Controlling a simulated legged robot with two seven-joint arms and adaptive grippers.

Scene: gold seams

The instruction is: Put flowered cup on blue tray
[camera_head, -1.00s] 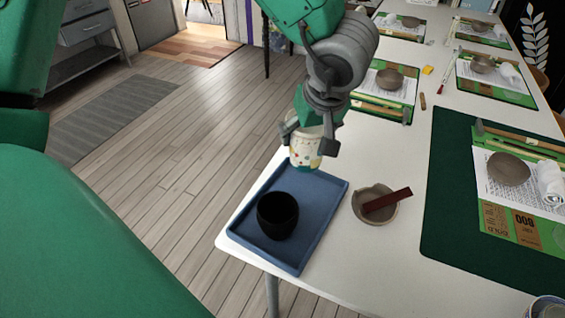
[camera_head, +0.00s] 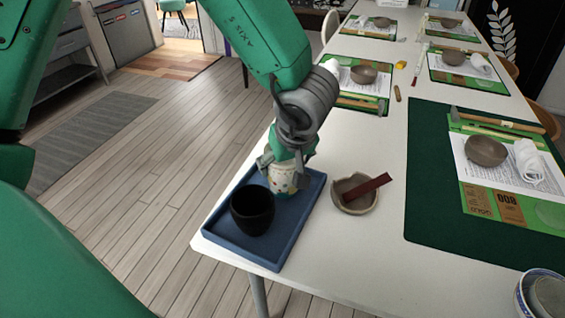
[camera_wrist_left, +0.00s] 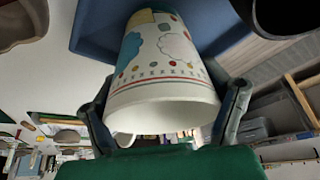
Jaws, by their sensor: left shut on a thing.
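The flowered cup (camera_head: 284,179) is white with coloured dots and cloud shapes. My left gripper (camera_head: 285,165) is shut on it, and the fingers lie on both sides of it in the left wrist view (camera_wrist_left: 165,105). The cup is over the far part of the blue tray (camera_head: 273,254), close to its surface; I cannot tell whether it touches. A black cup (camera_head: 252,210) stands on the near part of the tray. The blue tray also shows behind the cup in the left wrist view (camera_wrist_left: 92,28). My right gripper is not in view.
A grey-brown bowl with a dark red bar (camera_head: 355,195) stands right of the tray. A dark green mat (camera_head: 435,215) with a work set lies farther right. Several similar sets lie along the white table (camera_head: 350,255). The tray sits at the table's left edge.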

